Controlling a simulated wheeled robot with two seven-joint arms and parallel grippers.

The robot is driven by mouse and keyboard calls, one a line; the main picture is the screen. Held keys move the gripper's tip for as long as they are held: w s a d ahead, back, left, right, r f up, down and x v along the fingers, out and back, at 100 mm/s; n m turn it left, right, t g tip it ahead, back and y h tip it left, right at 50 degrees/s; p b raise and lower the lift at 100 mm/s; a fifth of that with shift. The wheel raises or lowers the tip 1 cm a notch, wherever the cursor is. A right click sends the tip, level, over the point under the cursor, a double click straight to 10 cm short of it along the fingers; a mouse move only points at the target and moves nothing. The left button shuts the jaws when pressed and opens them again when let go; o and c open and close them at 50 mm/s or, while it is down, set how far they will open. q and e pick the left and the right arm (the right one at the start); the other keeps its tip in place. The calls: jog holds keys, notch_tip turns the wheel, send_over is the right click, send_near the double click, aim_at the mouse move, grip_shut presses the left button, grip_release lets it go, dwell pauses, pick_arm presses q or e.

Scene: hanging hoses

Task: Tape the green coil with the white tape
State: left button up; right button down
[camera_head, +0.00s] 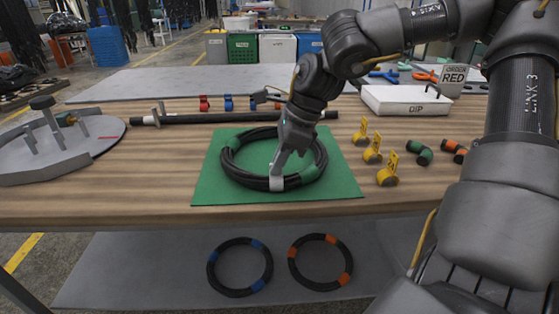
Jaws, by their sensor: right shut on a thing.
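The green coil (238,174) is a black hose loop with green bands, lying flat on a green mat (345,184) near the table's front edge. The white tape (277,184) shows as a short white band at the coil's front side. My right gripper (277,172) points down at this spot and is shut on the white tape, against the coil. Its fingers hide part of the coil there, and I cannot tell how far the tape goes around the hose. My left gripper is not in view.
Yellow tags (373,149) and green and orange-banded rolls (419,152) lie right of the mat. A white box (405,99) stands behind them. A grey round fixture (55,147) is at left. A black bar (205,118) lies behind the mat. Blue-banded (240,291) and orange-banded coils (320,287) lie on the lower shelf.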

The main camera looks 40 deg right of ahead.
jog(key=c, duration=1.5)
grip_release()
jog(key=shift+r, duration=0.15)
jog(key=p+v, duration=0.2)
jog(key=v, duration=0.8)
jog(key=shift+s+d+r, duration=0.15)
jog(key=shift+d+r, duration=0.05)
jog(key=shift+r, duration=0.05)
